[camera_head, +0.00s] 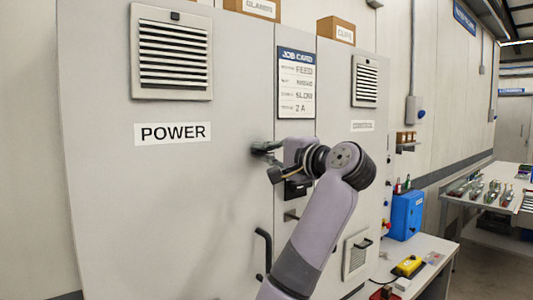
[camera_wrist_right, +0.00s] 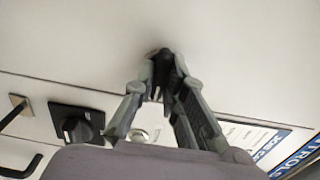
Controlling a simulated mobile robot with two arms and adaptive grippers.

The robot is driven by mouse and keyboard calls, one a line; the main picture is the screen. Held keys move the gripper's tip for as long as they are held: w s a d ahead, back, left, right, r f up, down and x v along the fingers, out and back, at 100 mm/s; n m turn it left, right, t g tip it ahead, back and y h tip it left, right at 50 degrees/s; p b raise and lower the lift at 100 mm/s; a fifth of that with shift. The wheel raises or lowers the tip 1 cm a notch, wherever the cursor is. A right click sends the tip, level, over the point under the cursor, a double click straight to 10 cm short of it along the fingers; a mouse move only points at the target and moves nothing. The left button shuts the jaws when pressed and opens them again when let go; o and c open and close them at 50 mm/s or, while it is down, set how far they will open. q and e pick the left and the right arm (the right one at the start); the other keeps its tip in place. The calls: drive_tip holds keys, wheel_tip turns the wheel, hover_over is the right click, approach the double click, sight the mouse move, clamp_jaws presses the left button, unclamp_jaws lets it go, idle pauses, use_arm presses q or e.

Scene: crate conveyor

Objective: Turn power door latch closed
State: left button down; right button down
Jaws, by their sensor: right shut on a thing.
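The grey power door (camera_head: 170,190) carries a white POWER label (camera_head: 172,133) and a vent (camera_head: 172,55); it looks flush with the cabinet front. My right gripper (camera_head: 264,151) is at this door's right edge, beside the seam. In the right wrist view, the fingertips of my right gripper (camera_wrist_right: 163,75) are shut on a small dark part, the power door latch (camera_wrist_right: 162,62), against the door face. The fingers hide most of the latch, so I cannot tell its angle. My left gripper is not in view.
A black rotary knob (camera_wrist_right: 77,125) and a round silver fitting (camera_wrist_right: 143,135) sit close to the gripper on the adjoining panel. A job card (camera_head: 296,78) hangs above the arm. A black door handle (camera_head: 263,250) is below. A bench with a blue box (camera_head: 406,215) stands right.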

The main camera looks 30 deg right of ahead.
drive_tip(key=n+b, duration=0.1)
drive_tip(key=n, duration=0.2)
drive_tip(key=shift+f+n, duration=0.15)
drive_tip(key=shift+n, duration=0.25)
drive_tip(key=n, duration=0.4)
drive_tip(key=shift+d+n, duration=0.1)
drive_tip(key=shift+n, duration=0.2)
drive_tip(key=n, duration=0.9)
drive_tip(key=shift+p, duration=0.4)
drive_tip(key=shift+n, duration=0.3)
drive_tip(key=c, duration=1.6)
unclamp_jaws()
drive_tip(key=shift+c, duration=0.2)
